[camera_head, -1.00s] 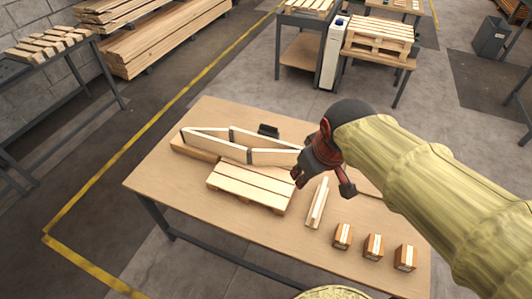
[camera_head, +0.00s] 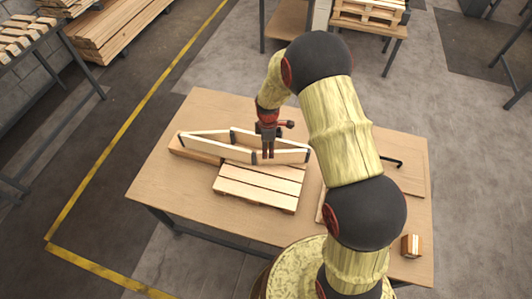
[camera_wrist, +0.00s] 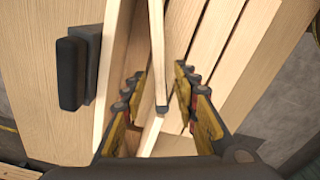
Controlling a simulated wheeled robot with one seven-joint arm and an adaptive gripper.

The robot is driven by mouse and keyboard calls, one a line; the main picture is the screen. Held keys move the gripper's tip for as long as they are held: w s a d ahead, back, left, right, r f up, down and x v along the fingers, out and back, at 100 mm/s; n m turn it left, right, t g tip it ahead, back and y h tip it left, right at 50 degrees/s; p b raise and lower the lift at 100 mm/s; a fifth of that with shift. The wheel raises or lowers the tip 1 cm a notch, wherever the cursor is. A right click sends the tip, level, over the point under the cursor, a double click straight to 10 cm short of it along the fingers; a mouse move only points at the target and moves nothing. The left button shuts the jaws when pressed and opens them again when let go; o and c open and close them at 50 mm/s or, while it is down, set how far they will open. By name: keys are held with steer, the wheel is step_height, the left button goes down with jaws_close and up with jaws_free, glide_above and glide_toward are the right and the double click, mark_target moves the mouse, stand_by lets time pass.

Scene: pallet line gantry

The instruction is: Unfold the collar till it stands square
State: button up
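The collar (camera_head: 200,137) is a hinged frame of pale boards with dark hinges, partly opened into a narrow, slanted diamond. It stands on edge at the left back of the table, behind a small slatted pallet (camera_head: 258,187). My gripper (camera_head: 267,156) points down at the collar's right part. In the wrist view my gripper (camera_wrist: 158,85) is open, one finger on each side of a thin collar board (camera_wrist: 157,50) with a dark hinge piece at its end. Gaps show between the fingers and that board. My arm hides part of the table's right side.
The wooden table (camera_head: 160,190) carries a small box (camera_head: 411,245) at the front right and a dark bent handle (camera_head: 388,162) at the right. A black block (camera_wrist: 75,72) stands left of the collar boards in the wrist view. The table's left front is clear.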

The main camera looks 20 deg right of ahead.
step_height(320, 180, down, 8)
steer(key=shift+f+b, duration=0.1)
steer(key=shift+b, duration=0.5)
steer(key=c, duration=0.3)
steer(key=c, duration=0.4)
jaws_close()
